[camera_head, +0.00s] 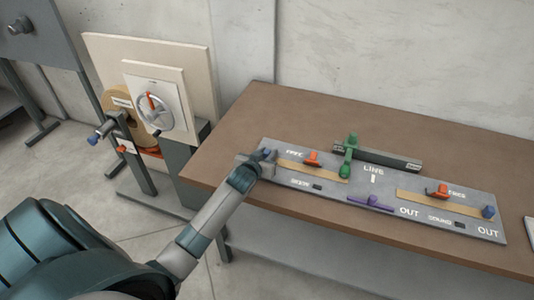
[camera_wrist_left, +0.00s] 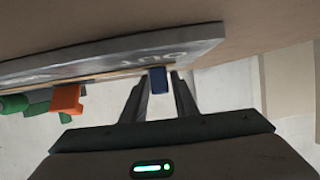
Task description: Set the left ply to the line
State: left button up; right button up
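The grey winder board (camera_head: 275,193) lies on the brown table. A tan strip (camera_head: 325,172), which I take to be the left ply, lies on its left half with an orange piece (camera_head: 312,158) on it. The white LINE mark (camera_head: 373,179) is at the board's middle. A blue knob (camera_head: 268,154) is at the left end; it also shows in the left wrist view (camera_wrist_left: 158,80). My left gripper (camera_head: 262,160) is at this knob. In the left wrist view, its fingers (camera_wrist_left: 160,90) stand apart with the blue knob between their tips. My right gripper is out of view.
A green lever (camera_head: 348,155) and a dark bar (camera_head: 377,158) stand behind the middle; a purple piece (camera_head: 370,203) is in front. The right strip (camera_head: 420,202) has an orange piece and a blue knob (camera_head: 488,211). A handwheel stand (camera_head: 155,110) is left of the table. The table's back is clear.

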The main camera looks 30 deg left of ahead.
aim_at(289, 166)
pick_arm(q)
grip_shut()
jog(key=shift+w+d+p, duration=0.1)
jog(key=shift+w+d, duration=0.2)
jog(key=shift+d, duration=1.05)
jog(key=shift+w+d+p, duration=0.15)
jog(key=shift+w+d, duration=0.2)
jog(key=shift+d, duration=1)
jog(key=shift+w+d+p, duration=0.1)
jog(key=shift+w+d, duration=0.2)
jog(key=shift+d, duration=1.05)
jog(key=shift+o, duration=2)
grip_release()
jog(key=shift+w+d, duration=0.1)
jog(key=shift+d, duration=0.05)
jog(key=shift+s, duration=0.2)
jog(key=shift+s+r, duration=0.1)
jog(key=shift+s, duration=0.05)
jog(key=b+v, duration=0.2)
jog(key=v, duration=1.4)
jog(key=shift+s+d, duration=0.25)
jog(key=shift+s, duration=0.1)
